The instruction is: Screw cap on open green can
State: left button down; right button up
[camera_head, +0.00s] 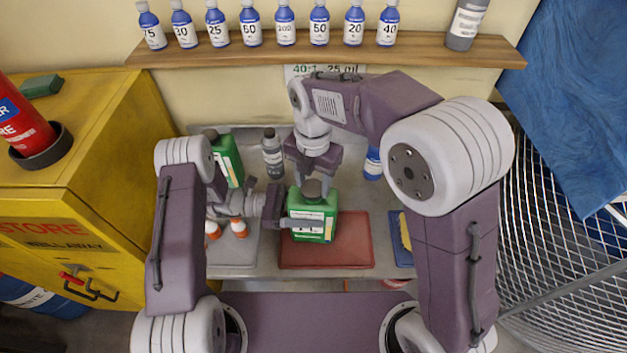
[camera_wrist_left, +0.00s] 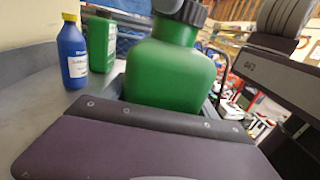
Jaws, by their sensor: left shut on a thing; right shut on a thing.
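A green can (camera_head: 316,228) with a white label stands upright on the red mat (camera_head: 352,250). My left gripper (camera_head: 303,214) is shut on the can's body from the left, one finger crossing its label. The can also fills the middle of the left wrist view (camera_wrist_left: 168,75). A dark cap (camera_head: 312,188) is at the top of the can. My right gripper (camera_head: 314,175) reaches down from above and is shut on the cap. The cap shows at the neck in the left wrist view (camera_wrist_left: 188,11). I cannot tell how far it sits on the thread.
Another green can (camera_head: 229,160) and a grey bottle (camera_head: 272,155) stand behind. A blue bottle (camera_head: 373,163) is behind right. A shelf (camera_head: 330,51) holds several bottles.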

jog(key=shift+f, duration=0.45)
